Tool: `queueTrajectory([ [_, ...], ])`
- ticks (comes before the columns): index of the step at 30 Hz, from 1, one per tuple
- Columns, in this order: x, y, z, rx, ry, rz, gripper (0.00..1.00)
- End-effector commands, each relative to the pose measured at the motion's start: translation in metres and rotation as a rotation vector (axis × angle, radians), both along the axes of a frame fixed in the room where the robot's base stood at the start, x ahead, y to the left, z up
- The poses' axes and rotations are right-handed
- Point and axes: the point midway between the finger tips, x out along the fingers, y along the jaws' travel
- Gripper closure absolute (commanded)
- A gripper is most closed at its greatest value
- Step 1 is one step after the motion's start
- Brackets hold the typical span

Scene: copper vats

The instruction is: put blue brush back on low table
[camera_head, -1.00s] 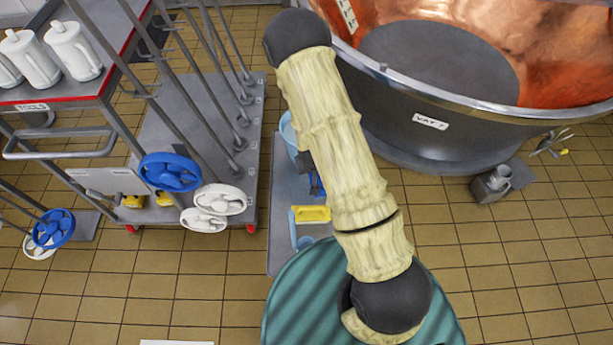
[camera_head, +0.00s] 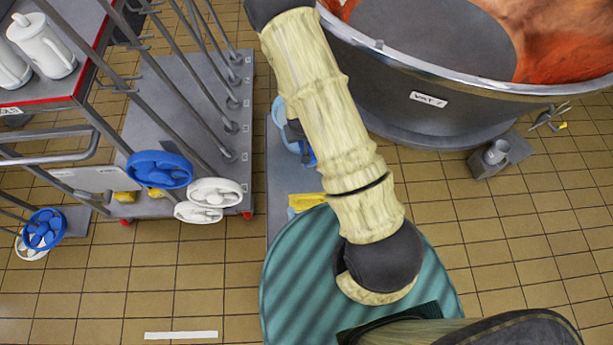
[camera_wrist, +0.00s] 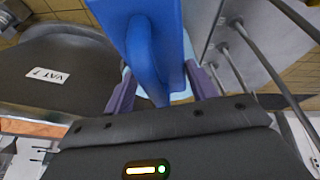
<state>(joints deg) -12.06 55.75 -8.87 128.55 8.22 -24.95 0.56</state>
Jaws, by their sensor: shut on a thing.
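A blue brush (camera_wrist: 150,45) fills the upper middle of the wrist view, with a thick blue handle part near the fingers. My gripper (camera_wrist: 160,82) has its purple fingers on both sides of it and is shut on it. In the head view a small patch of blue (camera_head: 308,154) shows beside my arm; it may be the same brush, and my arm hides most of the gripper there. A low grey surface (camera_head: 280,190), probably the low table, lies under that spot, partly covered by my arm and body. Whether the brush touches it cannot be told.
A light blue vessel (camera_head: 279,112) and a yellow item (camera_head: 306,201) are by the grey surface. A copper vat (camera_head: 430,98) stands at right. A rack of poles (camera_head: 185,100) with blue and white discs stands left. Tiled floor (camera_head: 480,240) is open at lower right.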

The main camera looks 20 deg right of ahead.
Motion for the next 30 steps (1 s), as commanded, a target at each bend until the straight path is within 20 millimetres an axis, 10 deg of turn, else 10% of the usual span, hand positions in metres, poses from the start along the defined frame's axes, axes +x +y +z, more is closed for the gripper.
queueTrajectory([
  [16,0.010,0.033,-0.077,0.021,0.003,0.664,0.65],
  [30,0.005,0.022,-0.122,0.036,0.018,1.238,0.65],
])
